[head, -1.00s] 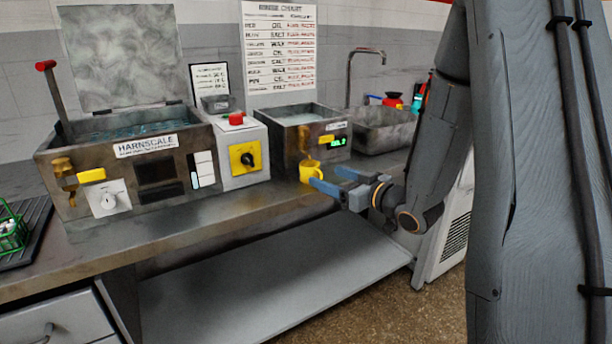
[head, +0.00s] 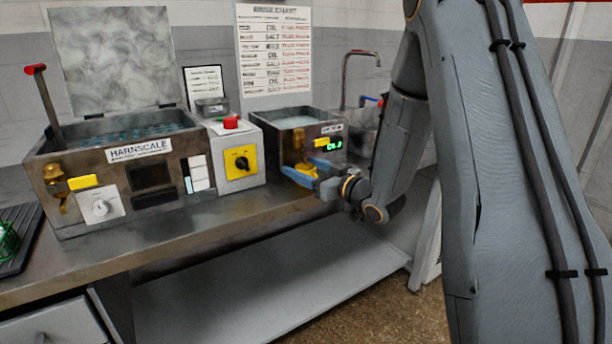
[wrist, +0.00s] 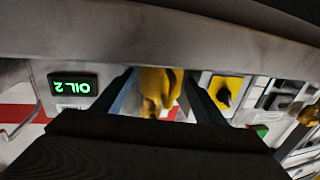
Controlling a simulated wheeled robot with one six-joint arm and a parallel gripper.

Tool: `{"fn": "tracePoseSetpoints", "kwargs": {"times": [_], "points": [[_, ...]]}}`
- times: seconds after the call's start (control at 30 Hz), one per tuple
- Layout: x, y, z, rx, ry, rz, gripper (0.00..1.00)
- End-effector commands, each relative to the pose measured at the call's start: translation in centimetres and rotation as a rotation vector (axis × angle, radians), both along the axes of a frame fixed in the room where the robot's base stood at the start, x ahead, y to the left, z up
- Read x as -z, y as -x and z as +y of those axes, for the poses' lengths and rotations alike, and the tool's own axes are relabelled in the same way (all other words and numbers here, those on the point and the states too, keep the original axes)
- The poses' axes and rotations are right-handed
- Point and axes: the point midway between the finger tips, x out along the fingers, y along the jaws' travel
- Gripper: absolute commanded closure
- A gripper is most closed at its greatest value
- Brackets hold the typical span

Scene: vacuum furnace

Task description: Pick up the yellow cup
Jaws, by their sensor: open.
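The yellow cup (head: 307,169) is at the front of the right-hand tank, below its brass tap, mostly hidden by my fingers in the head view. My gripper (head: 300,167) is open, with its blue fingers either side of the cup. In the wrist view, which is upside down, a golden-yellow shape (wrist: 156,84) shows between the two spread fingers of my gripper (wrist: 160,92). I cannot tell there where cup and tap part, or whether a finger touches the cup.
The right-hand tank (head: 291,123) stands just behind my gripper, with a green display and yellow tap lever (head: 321,142). A control box (head: 238,165) with a yellow switch plate and the HARNSCALE tank (head: 139,178) stand left. The bench front (head: 190,229) is clear.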

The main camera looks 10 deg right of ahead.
Motion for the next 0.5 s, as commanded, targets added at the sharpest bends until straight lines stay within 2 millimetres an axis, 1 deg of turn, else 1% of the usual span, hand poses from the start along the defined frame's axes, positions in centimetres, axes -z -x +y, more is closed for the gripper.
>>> {"fn": "tracePoseSetpoints", "kwargs": {"times": [0.13, 0.17, 0.4, 0.47, 0.5], "points": [[0.00, 0.01, -0.05, 0.001, 0.000, 0.000, 0.35], [0.00, 0.01, -0.05, 0.001, 0.000, 0.000, 0.38], [-0.01, 0.03, -0.07, 0.001, 0.000, 0.000, 0.79], [-0.03, 0.02, -0.07, 0.001, 0.000, -0.001, 0.85], [-0.04, 0.01, -0.08, 0.001, 0.000, -0.001, 0.85]]}}
